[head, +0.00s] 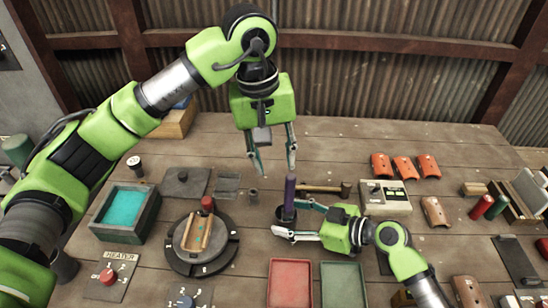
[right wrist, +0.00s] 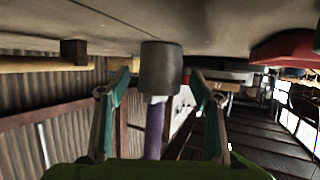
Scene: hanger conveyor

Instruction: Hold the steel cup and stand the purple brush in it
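The purple brush (head: 290,188) stands upright in the small dark steel cup (head: 284,216) on the wooden table. In the right wrist view, which is upside down, the cup (right wrist: 160,68) and the brush handle (right wrist: 155,125) show in line. My left gripper (head: 273,168) is open and empty above the brush, pointing down, apart from it. My right gripper (head: 288,220) lies low and level from the right, fingers spread around the cup. The wrist view shows a gap between the cup and each finger. The brush's lower end is hidden in the cup.
A hammer (head: 318,188) lies just behind the cup. A round dark turntable (head: 222,252) is at its left, and red (head: 290,282) and green (head: 343,284) trays stand in front. A beige control box (head: 386,198) is at the right. The table behind is mostly clear.

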